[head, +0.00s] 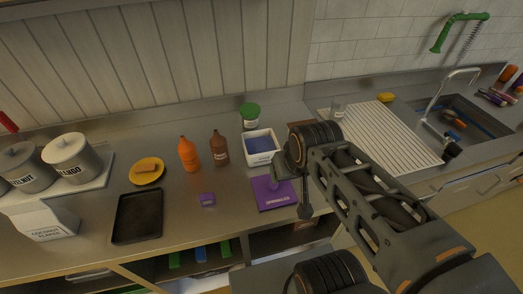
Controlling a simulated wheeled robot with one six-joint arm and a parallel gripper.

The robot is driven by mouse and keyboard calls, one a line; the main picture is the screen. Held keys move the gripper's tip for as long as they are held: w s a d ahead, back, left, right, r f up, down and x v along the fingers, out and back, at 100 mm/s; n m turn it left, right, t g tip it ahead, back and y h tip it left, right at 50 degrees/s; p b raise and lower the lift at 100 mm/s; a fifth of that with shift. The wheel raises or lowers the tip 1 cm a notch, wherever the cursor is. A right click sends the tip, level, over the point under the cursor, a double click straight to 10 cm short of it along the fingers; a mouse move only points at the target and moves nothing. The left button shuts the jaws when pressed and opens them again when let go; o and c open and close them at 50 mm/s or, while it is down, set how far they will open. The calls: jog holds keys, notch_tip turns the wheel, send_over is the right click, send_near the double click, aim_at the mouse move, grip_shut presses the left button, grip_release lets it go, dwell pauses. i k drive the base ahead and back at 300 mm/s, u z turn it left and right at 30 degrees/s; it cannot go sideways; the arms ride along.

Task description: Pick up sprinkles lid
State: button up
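The sprinkles lid (274,199) is a flat purple square marked "SPRINKLES", with a raised handle on top. It lies on the steel counter in the head view, in front of a white tub with a blue inside (262,149). My dark arm reaches in from the lower right and ends just right of the lid. A slim dark part at its end, seemingly my gripper (305,208), hangs beside the lid's right edge. Its fingers cannot be made out, and I cannot tell whether it touches the lid. Nothing is seen held.
A small purple block (207,199), orange bottle (189,155), brown bottle (219,148) and green-lidded jar (250,116) stand nearby. A black tray (138,216), yellow plate (147,179) and lidded wells (69,155) are left. A ribbed drainboard (385,125) and sink are right.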

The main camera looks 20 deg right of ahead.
aim_at(269, 195)
jog(key=k, duration=0.5)
jog(key=z, duration=1.65)
jog(key=k, duration=0.9)
jog(key=u, duration=1.45)
jog(key=i, duration=0.5)
